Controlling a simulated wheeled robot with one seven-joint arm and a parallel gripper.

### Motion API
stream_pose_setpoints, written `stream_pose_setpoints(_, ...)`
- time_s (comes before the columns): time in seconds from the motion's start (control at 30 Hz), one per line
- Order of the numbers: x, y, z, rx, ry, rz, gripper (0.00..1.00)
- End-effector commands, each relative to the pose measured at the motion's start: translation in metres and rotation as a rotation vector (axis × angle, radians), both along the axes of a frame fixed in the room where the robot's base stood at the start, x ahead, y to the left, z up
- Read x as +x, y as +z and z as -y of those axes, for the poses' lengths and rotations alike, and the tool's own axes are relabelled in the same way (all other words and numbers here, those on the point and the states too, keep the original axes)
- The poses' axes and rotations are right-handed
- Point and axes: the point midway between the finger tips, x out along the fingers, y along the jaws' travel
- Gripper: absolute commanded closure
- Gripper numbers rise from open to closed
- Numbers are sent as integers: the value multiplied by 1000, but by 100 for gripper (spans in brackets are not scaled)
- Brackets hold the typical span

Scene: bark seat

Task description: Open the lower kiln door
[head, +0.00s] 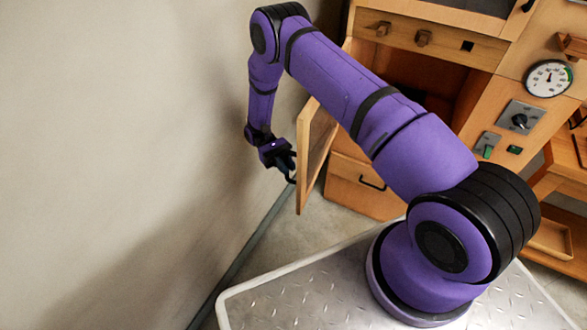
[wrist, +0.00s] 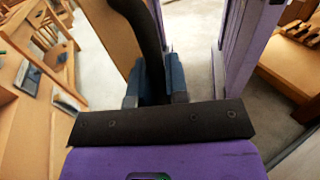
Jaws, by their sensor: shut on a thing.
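The lower kiln door (head: 316,150) is a wooden panel at the left of the cabinet. It stands swung well out from the front, close to the wall. Behind it the dark wooden compartment (head: 430,84) is open to view, partly hidden by my arm. My gripper (head: 285,161) is at the outer face of the door, on the wall side. In the wrist view, its blue-grey fingers (wrist: 153,86) are shut on the black curved door handle (wrist: 148,38). The door's wooden edge (wrist: 112,38) shows beside the handle.
The pale wall (head: 120,120) is close to the left of my gripper. A drawer (head: 365,185) with a black handle is below the compartment. A gauge (head: 548,79) and a knob panel (head: 521,119) are on the right. Clear floor (head: 262,262) shows near the wall.

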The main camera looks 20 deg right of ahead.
Motion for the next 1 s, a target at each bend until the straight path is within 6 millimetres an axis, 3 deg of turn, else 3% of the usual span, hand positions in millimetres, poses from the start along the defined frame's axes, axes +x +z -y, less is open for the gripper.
stream_pose_setpoints(0.5, 5, -1, -4, 1, -21, 1, 100)
stream_pose_setpoints(0.53, 5, -1, -4, 1, -21, 1, 83)
stream_pose_setpoints(0.63, 5, -1, -3, 1, -21, 1, 61)
stream_pose_setpoints(1.0, 5, 0, -3, 0, -20, 0, 61)
